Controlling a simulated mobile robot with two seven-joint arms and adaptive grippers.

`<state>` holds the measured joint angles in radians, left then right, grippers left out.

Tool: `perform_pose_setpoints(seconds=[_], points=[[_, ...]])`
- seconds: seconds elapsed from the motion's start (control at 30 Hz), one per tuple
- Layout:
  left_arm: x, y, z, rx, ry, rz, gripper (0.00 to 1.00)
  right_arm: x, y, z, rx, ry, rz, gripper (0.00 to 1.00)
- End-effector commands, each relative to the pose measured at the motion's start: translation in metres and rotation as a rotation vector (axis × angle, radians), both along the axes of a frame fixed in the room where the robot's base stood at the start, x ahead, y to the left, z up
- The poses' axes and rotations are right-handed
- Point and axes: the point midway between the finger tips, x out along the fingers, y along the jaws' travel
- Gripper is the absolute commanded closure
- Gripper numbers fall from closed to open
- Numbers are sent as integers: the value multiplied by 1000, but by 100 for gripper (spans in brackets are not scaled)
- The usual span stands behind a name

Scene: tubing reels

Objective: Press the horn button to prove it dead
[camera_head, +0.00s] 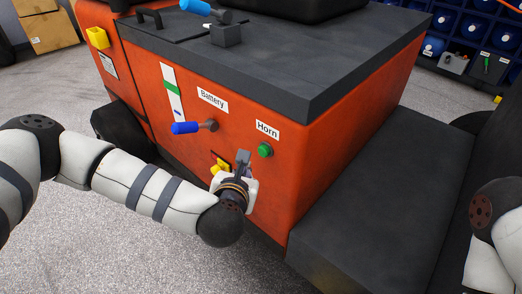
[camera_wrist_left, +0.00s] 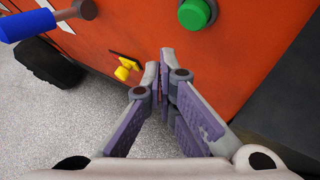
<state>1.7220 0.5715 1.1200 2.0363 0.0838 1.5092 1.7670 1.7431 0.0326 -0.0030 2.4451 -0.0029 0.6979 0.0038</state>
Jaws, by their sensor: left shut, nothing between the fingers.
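The green horn button (camera_head: 265,150) sits on the orange panel of the machine, just below the white "Horn" label (camera_head: 267,130). In the left wrist view the button (camera_wrist_left: 195,13) shows at the top, right of the fingertips. My left gripper (camera_head: 243,157) is shut and empty in front of the panel, left of the button and slightly lower. Its fingertips also show close together in the left wrist view (camera_wrist_left: 159,68). They look apart from the button; whether they touch the panel I cannot tell. My right gripper is out of view.
A blue-handled lever (camera_head: 187,128) sticks out below the "Battery" label (camera_head: 213,99). A yellow part (camera_head: 218,168) sits on the panel just left of my left gripper. A dark ledge (camera_head: 375,205) extends at right. Blue storage bins (camera_head: 459,28) stand behind.

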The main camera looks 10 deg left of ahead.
Motion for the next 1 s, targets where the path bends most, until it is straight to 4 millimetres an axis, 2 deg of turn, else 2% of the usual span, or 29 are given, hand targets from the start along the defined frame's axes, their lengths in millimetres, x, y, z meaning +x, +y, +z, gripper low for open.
perform_pose_setpoints(seconds=[0.3, 1.0], points=[[-19, 11, 1, 1, -2, 0, 100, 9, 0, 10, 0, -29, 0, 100], [-20, 11, 0, 1, 0, 0, 100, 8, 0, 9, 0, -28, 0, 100]])
